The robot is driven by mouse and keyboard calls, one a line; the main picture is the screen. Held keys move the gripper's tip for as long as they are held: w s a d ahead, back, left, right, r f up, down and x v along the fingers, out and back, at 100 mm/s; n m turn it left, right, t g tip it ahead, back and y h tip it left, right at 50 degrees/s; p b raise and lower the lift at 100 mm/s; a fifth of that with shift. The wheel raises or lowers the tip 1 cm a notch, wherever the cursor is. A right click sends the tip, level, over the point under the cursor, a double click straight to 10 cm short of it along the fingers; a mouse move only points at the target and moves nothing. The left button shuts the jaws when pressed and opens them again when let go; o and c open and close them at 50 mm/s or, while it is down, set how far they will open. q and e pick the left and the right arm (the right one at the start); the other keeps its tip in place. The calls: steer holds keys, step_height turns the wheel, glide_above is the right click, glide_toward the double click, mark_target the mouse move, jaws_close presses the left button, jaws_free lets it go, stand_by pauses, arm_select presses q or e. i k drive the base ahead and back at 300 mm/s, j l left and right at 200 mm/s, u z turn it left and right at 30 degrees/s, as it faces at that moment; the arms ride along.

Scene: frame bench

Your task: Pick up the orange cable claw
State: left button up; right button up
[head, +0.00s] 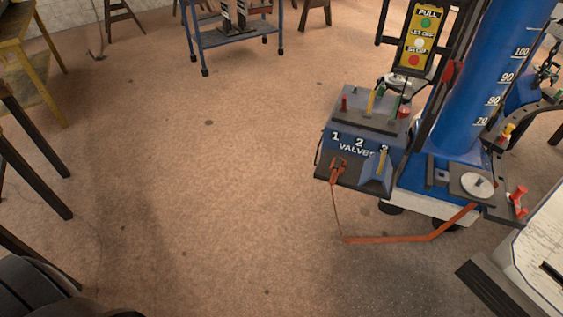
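An orange-red claw-like clamp (338,168) sits on the dark front ledge of the blue valve console, at the left end below the number 1. An orange cable (390,239) hangs from it, runs low across the front and rises to the right side of the blue machine base. The claw is small in this view, so I cannot tell whether it grips the ledge or only rests there. Neither of my grippers is in view.
The blue console (357,140) has levers and stands beside a tall blue cylinder (480,80). A white-topped table (540,245) is at the lower right. A blue cart (235,38) stands at the back. Brown floor (190,170) is clear in the middle.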

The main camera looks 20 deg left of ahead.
mark_target(335, 167)
steer(key=u, duration=0.25)
steer(key=l+z, duration=0.1)
steer(key=z, duration=0.4)
steer(key=l+z, duration=0.1)
steer(key=z, duration=0.9)
steer(key=l+z, duration=0.15)
steer(key=z, duration=0.3)
steer(key=u, duration=2.05)
steer(key=i+j+z, duration=0.1)
steer(key=i+j, duration=0.25)
steer(key=i+j+z, duration=0.1)
steer(key=i+j, duration=0.25)
steer(key=i+j+z, duration=0.1)
steer(key=i+j, duration=0.2)
steer(key=j, duration=0.25)
steer(key=i+j+z, duration=0.15)
steer(key=i+j, duration=0.2)
steer(key=j, duration=0.1)
